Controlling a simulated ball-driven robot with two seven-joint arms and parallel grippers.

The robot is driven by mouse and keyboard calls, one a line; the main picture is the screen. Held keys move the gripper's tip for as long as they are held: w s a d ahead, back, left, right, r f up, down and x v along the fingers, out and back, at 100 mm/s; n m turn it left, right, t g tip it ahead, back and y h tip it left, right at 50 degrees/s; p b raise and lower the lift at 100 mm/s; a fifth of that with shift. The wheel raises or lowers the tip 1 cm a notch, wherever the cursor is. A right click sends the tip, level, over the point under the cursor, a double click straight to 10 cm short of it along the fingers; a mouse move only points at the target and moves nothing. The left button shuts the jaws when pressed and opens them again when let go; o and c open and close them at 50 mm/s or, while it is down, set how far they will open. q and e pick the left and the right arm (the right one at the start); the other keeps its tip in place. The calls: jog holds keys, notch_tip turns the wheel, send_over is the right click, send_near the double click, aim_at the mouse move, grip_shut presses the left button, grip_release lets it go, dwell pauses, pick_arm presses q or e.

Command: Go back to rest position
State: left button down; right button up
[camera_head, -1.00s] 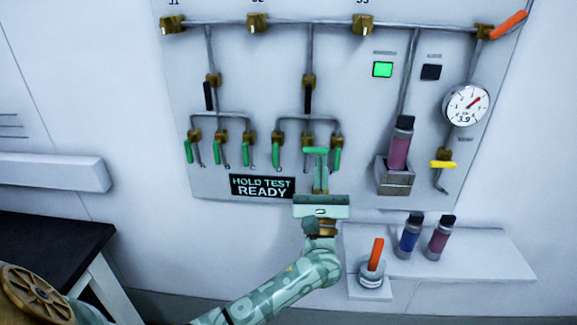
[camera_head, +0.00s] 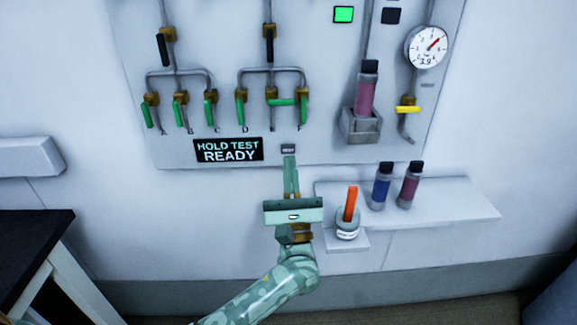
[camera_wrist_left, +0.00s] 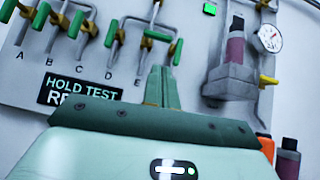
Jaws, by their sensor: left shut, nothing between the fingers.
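My left gripper (camera_head: 289,160) is shut and empty, its fingers pointing up in front of the lower part of the wall panel (camera_head: 180,150), just right of the HOLD TEST READY sign (camera_head: 228,150). In the left wrist view its closed fingers (camera_wrist_left: 159,80) stand below the valve row. Several green valve handles hang down on the panel, while one green handle (camera_head: 283,102) lies sideways. In the wrist view the sideways handle (camera_wrist_left: 158,36) is above the fingertips and apart from them. My right gripper is not in view.
A shelf (camera_head: 450,210) at the right carries a blue vial (camera_head: 381,188), a purple vial (camera_head: 409,188) and, on its front-left ledge, an orange-handled holder (camera_head: 350,208). Another vial (camera_head: 365,92) sits in a panel bracket. A dark table (camera_head: 30,245) stands at left.

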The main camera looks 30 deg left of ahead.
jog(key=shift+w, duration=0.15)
